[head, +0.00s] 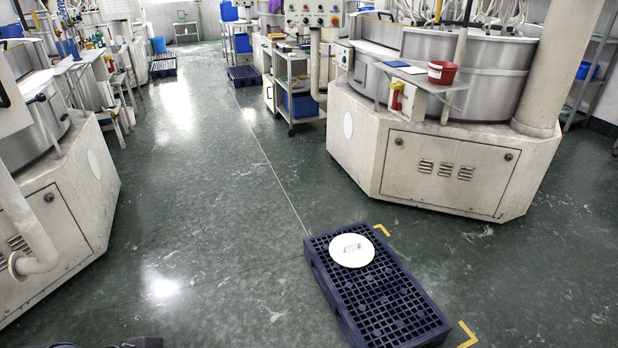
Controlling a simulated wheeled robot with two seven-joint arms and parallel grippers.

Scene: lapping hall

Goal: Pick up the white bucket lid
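The white bucket lid (341,258) is a round disc with a raised handle on top. It lies flat, handle up, near the far end of a dark blue plastic pallet (403,318) on the floor. Nothing covers the lid. Neither of my grippers can be made out in the head view. Only dark parts, perhaps mine, show at the bottom left edge, well apart from the lid.
A large machine (440,165) stands behind the pallet to the right, with a red bucket (442,72) on its side shelf. Another machine (60,215) stands at the left. The green floor (200,240) between them is clear. Yellow corner marks (467,334) lie beside the pallet.

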